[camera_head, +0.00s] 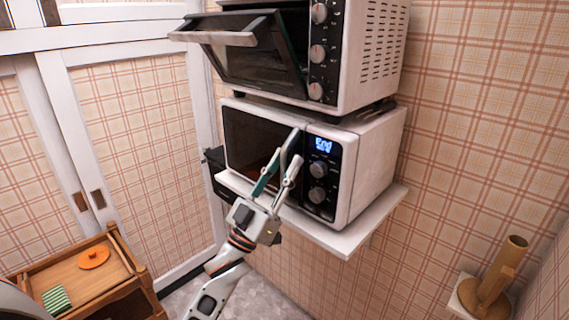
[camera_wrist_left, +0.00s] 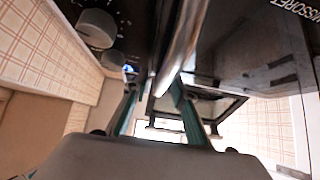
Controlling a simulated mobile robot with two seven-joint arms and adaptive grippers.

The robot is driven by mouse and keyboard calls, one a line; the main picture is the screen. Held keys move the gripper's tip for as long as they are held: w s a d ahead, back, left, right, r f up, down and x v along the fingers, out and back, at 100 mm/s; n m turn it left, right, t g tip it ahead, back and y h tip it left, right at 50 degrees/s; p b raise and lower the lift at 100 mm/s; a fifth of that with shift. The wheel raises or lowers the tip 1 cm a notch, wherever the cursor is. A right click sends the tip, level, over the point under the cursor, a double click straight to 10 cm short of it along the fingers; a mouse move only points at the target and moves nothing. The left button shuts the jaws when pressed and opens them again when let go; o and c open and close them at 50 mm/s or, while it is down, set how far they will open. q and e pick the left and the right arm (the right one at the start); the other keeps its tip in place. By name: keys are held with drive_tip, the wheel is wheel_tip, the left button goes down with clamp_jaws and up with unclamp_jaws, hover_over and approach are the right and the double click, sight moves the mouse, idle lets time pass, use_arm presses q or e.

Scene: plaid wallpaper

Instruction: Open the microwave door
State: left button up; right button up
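The white microwave (camera_head: 372,160) sits on a wall shelf, with a dark door (camera_head: 245,138), a lit blue display and black knobs on its right. Its door looks shut in the head view. An upright metal handle (camera_head: 291,146) runs along the door's right side; it also shows in the left wrist view (camera_wrist_left: 181,50). My left gripper (camera_head: 285,160) is at the front of the door by the handle. Its fingers (camera_wrist_left: 157,98) are apart, with the handle's lower end between them, closer to one finger. Contact with the handle is unclear. My right gripper is not in view.
A toaster oven (camera_head: 375,50) stands on top of the microwave, its door (camera_head: 235,35) hanging open above my gripper. The white shelf edge (camera_head: 335,240) juts out below. A wooden cabinet (camera_head: 85,270) is at the lower left, and a wooden post (camera_head: 497,275) at the lower right.

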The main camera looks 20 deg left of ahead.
use_arm(q)
clamp_jaws()
drive_tip(key=shift+s, duration=0.1)
